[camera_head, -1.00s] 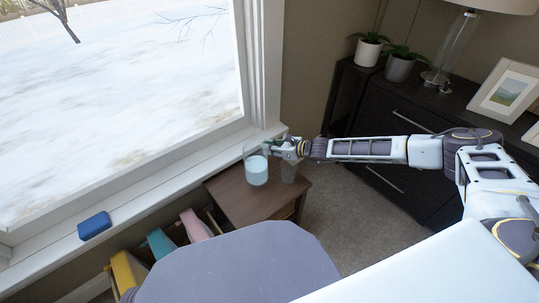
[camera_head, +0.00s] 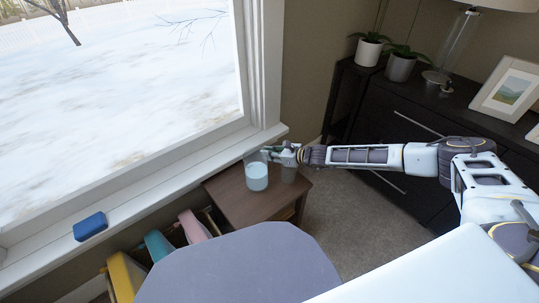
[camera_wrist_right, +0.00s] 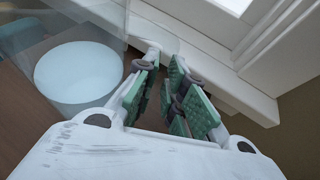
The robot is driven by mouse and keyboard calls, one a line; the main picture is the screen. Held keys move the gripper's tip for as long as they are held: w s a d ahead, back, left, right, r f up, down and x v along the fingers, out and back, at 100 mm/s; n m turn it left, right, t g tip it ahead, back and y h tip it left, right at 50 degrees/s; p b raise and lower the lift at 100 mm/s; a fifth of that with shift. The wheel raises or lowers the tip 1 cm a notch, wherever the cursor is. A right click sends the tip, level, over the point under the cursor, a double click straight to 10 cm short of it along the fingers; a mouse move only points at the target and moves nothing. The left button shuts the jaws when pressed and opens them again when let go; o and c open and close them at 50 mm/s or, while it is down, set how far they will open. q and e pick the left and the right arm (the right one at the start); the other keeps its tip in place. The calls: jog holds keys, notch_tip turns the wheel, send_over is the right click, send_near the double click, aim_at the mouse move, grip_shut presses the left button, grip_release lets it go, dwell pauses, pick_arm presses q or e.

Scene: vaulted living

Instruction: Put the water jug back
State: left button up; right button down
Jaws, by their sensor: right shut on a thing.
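The water jug (camera_head: 257,180) is clear, with pale water in its lower part. It is upright over the back of the small brown side table (camera_head: 236,205); I cannot tell whether its base touches the top. My right gripper (camera_head: 270,152) is shut on the jug at its upper right side, where the clear handle is hard to make out. In the right wrist view the jug (camera_wrist_right: 80,72) is left of the green-padded fingers (camera_wrist_right: 165,65). My left gripper is out of view.
A dark dresser (camera_head: 420,135) with plants and frames is at right.

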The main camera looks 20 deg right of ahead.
jog(key=shift+w+r, duration=0.1)
jog(key=c, duration=1.9)
grip_release()
jog(key=shift+f, duration=0.25)
jog(key=shift+c, duration=0.2)
jog(key=o, duration=0.4)
jog(key=shift+o, duration=0.2)
jog(key=shift+r, duration=0.15)
pick_arm(q)
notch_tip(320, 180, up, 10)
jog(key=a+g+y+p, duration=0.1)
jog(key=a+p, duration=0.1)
jog(key=p, duration=0.2)
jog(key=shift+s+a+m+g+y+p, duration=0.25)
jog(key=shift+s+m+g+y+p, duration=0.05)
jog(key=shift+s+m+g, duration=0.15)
pick_arm(e)
jog(key=v, duration=1.2)
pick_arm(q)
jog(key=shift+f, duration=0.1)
pick_arm(e)
jog(key=shift+r, duration=0.1)
